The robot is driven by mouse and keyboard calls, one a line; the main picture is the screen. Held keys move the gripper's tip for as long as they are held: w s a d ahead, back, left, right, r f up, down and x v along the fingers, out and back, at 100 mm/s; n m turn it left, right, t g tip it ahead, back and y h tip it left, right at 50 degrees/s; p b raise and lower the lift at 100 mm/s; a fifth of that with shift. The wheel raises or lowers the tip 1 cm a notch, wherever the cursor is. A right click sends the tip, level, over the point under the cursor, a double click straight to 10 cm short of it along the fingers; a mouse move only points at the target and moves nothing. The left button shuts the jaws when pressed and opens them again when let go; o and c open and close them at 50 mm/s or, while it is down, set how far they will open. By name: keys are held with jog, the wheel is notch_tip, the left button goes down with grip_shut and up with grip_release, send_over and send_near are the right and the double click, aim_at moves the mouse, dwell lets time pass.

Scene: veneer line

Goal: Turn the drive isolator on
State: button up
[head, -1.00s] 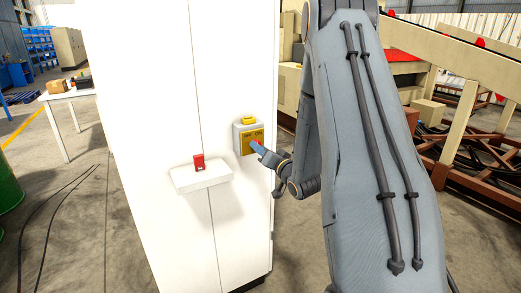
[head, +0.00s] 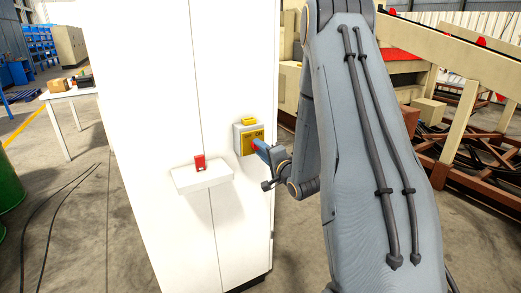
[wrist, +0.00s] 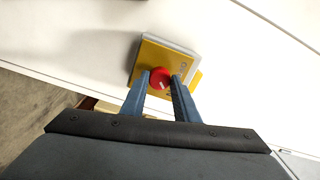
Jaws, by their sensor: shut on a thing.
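The drive isolator (head: 247,137) is a grey box with a yellow face on the white cabinet front, with small lettering on the face. In the wrist view its yellow plate (wrist: 147,58) carries a round red knob (wrist: 160,77) with a pale mark. My gripper (head: 259,145) is at the isolator's face; in the wrist view its two blue fingers (wrist: 160,87) sit on either side of the red knob and are shut on it. In the head view the knob is hidden behind the fingers.
A red padlock-like item (head: 199,163) stands on a small white shelf (head: 203,178) on the cabinet (head: 140,120), left of the isolator. A yellow piece (head: 249,120) sits on top of the isolator. A white table (head: 66,95) stands behind at left. Open floor lies in front.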

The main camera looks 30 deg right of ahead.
dwell(0.4)
jog(key=o, duration=1.1)
jog(key=shift+c, duration=0.2)
jog(key=s+b, duration=0.2)
jog(key=s, duration=0.6)
jog(key=shift+d, duration=0.15)
